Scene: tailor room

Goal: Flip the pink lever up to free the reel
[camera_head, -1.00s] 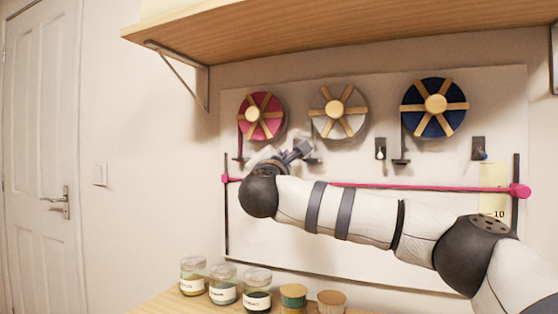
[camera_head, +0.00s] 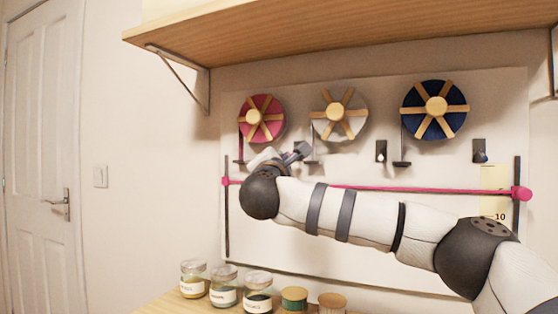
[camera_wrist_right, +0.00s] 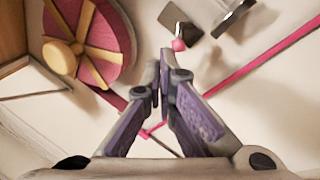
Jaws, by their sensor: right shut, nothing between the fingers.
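The pink reel (camera_head: 262,118) with wooden spokes hangs at the left of the wall board, and it also shows in the right wrist view (camera_wrist_right: 95,40). The pink lever shows in the right wrist view as a small pink knob (camera_wrist_right: 180,45) on a dark plate (camera_wrist_right: 178,20). My left gripper is out of view.
A white reel (camera_head: 338,113) and a blue reel (camera_head: 435,108) hang to the right, with a white lever (camera_head: 381,151) and a blue lever (camera_head: 480,152). A pink bar (camera_head: 420,188) crosses the board below. A wooden shelf (camera_head: 340,35) juts out above. Jars (camera_head: 224,287) stand below.

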